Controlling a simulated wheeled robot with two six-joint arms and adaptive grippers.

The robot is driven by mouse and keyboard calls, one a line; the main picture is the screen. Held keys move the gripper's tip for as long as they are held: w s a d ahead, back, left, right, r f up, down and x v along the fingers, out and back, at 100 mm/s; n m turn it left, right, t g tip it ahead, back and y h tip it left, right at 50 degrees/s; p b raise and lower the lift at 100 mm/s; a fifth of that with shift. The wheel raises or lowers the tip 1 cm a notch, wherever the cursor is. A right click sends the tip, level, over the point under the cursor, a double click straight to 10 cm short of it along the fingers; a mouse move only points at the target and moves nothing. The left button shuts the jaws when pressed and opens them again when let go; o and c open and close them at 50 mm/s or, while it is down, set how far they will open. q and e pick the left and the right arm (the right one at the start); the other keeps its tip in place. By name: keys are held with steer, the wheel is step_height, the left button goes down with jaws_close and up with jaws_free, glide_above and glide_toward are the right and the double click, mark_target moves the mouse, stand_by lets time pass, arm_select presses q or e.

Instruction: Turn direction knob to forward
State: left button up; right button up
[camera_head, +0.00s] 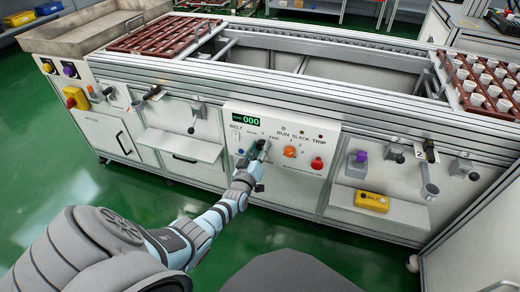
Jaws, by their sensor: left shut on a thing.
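The control panel (282,168) on the conveyor's front has labels BELT, RUN, SLACK and TRIP, a green display reading 000 (245,117), an orange knob (290,152) and a red button (317,163). My left gripper (259,152) is at the panel's left-middle part, left of the orange knob, under a label that seems to read FWD. It is shut on a control there, apparently the direction knob, which the gripper hides. I cannot tell which way that knob points. My right gripper is not in view.
Trays of white pots (487,84) stand at the conveyor's right end. A red-brown tray (157,36) lies at the left. A yellow box labelled BELT (371,201) sits on a low shelf right of the panel. Handles and hooks stick out from the front on both sides.

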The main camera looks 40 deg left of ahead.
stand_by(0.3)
arm_select(q)
steer(key=o, duration=1.1)
steer(key=shift+o, duration=0.2)
steer(key=v, duration=1.2)
